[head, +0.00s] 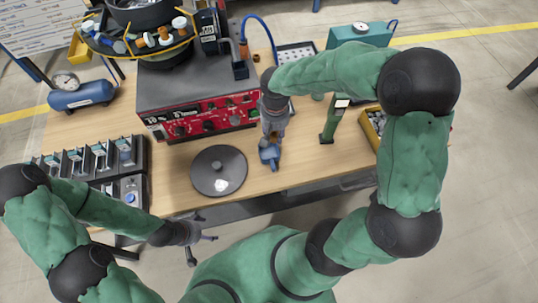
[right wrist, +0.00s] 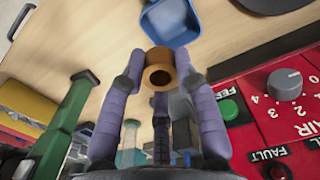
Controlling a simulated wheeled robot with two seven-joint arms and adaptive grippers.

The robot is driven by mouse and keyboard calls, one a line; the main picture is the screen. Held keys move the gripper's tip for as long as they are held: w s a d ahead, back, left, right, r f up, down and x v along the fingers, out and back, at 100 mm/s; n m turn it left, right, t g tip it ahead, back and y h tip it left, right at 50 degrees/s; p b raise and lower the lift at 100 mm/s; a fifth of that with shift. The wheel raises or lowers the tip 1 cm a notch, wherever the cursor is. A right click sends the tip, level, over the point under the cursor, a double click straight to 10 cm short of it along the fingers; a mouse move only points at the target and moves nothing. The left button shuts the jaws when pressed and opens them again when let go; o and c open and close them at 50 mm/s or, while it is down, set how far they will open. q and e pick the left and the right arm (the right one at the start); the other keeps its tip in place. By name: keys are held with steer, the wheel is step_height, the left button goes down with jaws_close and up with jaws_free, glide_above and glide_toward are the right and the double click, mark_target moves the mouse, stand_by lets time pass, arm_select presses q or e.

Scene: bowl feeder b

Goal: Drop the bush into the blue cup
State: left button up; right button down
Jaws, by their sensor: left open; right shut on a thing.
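The bush (right wrist: 160,57), a short bronze-coloured ring with a hole through it, is between the purple fingers of my right gripper (right wrist: 162,72) in the right wrist view. The gripper is shut on it. The blue cup (right wrist: 172,20) shows just beyond the bush, partly cut off by the top edge. In the head view the blue cup (head: 269,156) stands on the wooden table, and my right gripper (head: 272,136) is right by it, seemingly above. I cannot tell the height gap. My left gripper (head: 201,234) is open and empty, off the table's front edge.
A green stand (head: 330,124) and a yellow bin (head: 372,122) are to the right. Grey trays (head: 120,160) are at left.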

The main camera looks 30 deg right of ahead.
steer(key=shift+f+b, duration=0.45)
steer(key=shift+f, duration=0.45)
steer(key=c, duration=0.8)
jaws_free()
steer(key=shift+c, duration=0.2)
steer(key=shift+r, duration=0.1)
step_height(320, 180, up, 12)
